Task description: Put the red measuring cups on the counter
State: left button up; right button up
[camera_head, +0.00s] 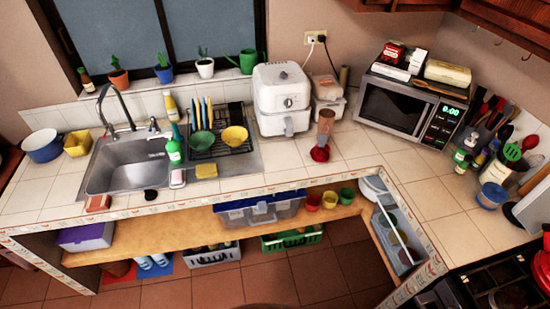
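A small red cup (312,203) stands on the wooden shelf (150,238) under the counter, near the shelf's right end. It is beside a yellow cup and a green cup. I cannot tell for sure whether it is a measuring cup. The tiled counter (285,180) runs above the shelf and turns toward me on the right. Neither of my grippers is in view.
A yellow cup (329,200), a green cup (346,196) and a blue-lidded bin (258,213) share the shelf. A red-based appliance (320,153), an air fryer (283,98) and a microwave (410,108) stand on the counter. Bare tiles lie right of centre.

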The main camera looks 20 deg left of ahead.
aim_at(473, 235)
jog(key=u, duration=1.1)
jog(key=i, duration=1)
jog(key=z, duration=0.25)
